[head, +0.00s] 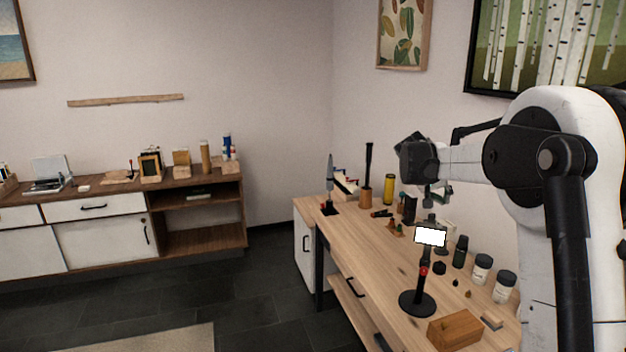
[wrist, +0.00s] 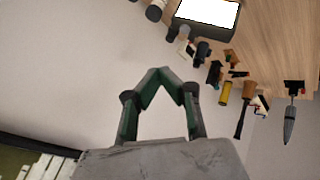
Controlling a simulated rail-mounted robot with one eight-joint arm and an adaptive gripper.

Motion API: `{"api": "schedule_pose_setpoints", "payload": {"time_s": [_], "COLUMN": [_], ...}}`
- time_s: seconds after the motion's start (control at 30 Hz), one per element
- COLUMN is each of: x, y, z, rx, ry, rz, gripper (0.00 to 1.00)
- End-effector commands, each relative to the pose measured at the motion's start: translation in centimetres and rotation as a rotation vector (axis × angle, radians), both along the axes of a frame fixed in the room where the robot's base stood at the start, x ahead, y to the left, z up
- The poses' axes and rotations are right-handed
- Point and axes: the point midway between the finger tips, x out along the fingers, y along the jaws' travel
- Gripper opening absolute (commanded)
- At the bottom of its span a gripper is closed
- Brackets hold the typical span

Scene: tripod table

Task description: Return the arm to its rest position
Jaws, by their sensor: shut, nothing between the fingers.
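My arm reaches in from the right side of the head view, over the wooden table (head: 370,250). My gripper (head: 437,196) hangs above the table, behind and above the white panel on the tripod. In the wrist view its green-sided fingers (wrist: 158,74) come together at the tips, shut with nothing between them. The tripod (head: 418,300) stands upright on a round black base, with a red ring on its stem. Its bright white panel (head: 430,236) also shows at the top of the wrist view (wrist: 208,11).
A wooden block (head: 455,330) lies near the table's front end. White-labelled jars (head: 481,268) line the wall side. A yellow cylinder (head: 389,189) and a dark-handled tool (head: 367,175) stand farther back. A sideboard (head: 100,240) stands at left. The floor between is clear.

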Motion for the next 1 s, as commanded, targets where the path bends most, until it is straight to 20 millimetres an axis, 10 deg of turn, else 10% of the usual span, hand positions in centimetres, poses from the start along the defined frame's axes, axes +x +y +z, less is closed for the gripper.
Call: {"api": "schedule_pose_setpoints", "payload": {"time_s": [0.5,1.0], "x": [-14.5,-29.8], "y": [8.3,15.5], "z": [2.7,-0.4], "rx": [0.162,0.312], "ry": [-0.02,-0.055], "rz": [0.146,0.283], "gripper": [0.0,0.0]}}
